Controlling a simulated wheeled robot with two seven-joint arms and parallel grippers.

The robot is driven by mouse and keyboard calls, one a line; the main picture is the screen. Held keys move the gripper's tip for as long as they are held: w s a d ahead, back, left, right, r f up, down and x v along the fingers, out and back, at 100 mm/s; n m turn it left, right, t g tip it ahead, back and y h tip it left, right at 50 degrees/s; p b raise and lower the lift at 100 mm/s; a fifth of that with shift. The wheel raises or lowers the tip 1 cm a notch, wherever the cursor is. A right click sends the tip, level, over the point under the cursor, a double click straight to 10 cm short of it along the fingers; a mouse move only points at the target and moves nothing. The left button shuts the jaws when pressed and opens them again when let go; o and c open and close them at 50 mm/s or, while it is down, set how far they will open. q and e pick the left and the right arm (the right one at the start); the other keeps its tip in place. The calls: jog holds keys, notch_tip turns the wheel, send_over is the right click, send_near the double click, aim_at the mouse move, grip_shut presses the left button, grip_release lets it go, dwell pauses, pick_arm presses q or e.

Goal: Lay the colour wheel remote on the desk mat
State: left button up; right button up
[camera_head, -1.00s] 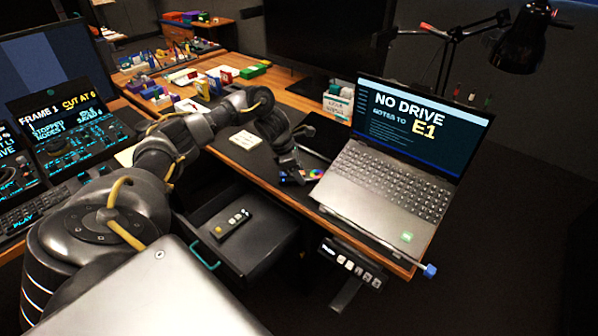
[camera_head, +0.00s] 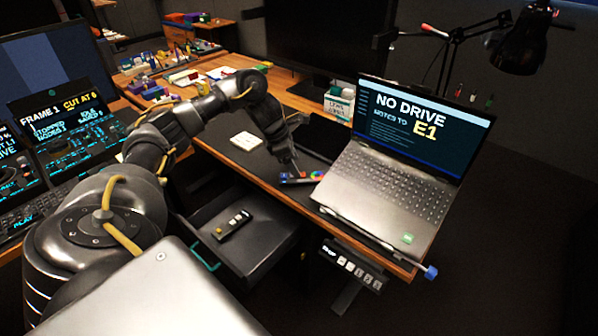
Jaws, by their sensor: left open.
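The colour wheel remote (camera_head: 300,179) is a small dark bar with a multicoloured round patch at its right end. It lies on the dark desk mat (camera_head: 262,165), near the mat's front edge and just left of the laptop. My left gripper (camera_head: 294,166) is open, just above and behind the remote, pointing down, and appears apart from it. The fingers are small and dark, so the exact gap is hard to tell. My right gripper is not in view.
The open laptop (camera_head: 385,185) stands right of the remote. A pale notepad (camera_head: 245,141) lies on the mat's left part. Below the desk edge, an open drawer (camera_head: 265,255) holds another dark remote (camera_head: 232,225). A lamp (camera_head: 519,50) stands at the back right.

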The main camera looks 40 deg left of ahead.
pick_arm(q)
jog(key=p+v, duration=0.1)
jog(key=v, duration=0.6)
jog(key=shift+p, duration=0.4)
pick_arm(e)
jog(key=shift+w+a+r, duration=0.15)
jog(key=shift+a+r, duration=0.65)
pick_arm(q)
jog(key=shift+r, duration=0.15)
